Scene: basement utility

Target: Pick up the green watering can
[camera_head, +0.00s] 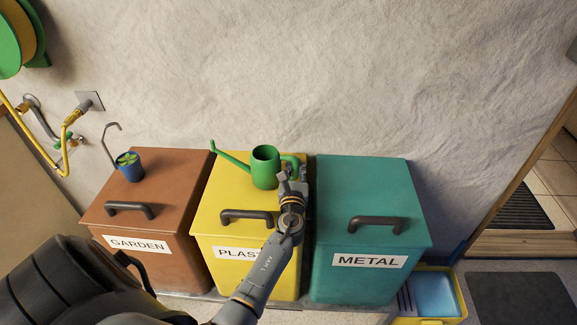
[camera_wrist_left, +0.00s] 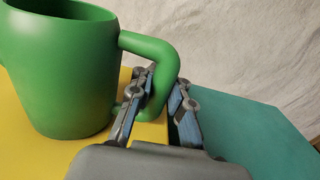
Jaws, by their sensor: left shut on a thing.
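The green watering can (camera_head: 265,166) is upright on the lid of the yellow PLASTIC bin (camera_head: 228,186), its long spout pointing left and its handle to the right. It also shows large in the left wrist view (camera_wrist_left: 60,75). My left gripper (camera_head: 293,176) is at the handle side of the can. In the left wrist view its fingers (camera_wrist_left: 160,105) are on both sides of the green handle, shut on it. Whether the can's base touches the lid is hard to tell. My right gripper does not show.
A brown GARDEN bin (camera_head: 165,200) with a small blue plant pot (camera_head: 130,168) stands left. A teal METAL bin (camera_head: 365,190) stands right. The lids have dark handles. A rough wall is behind. A yellow tray (camera_head: 462,300) with a blue item lies at the lower right.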

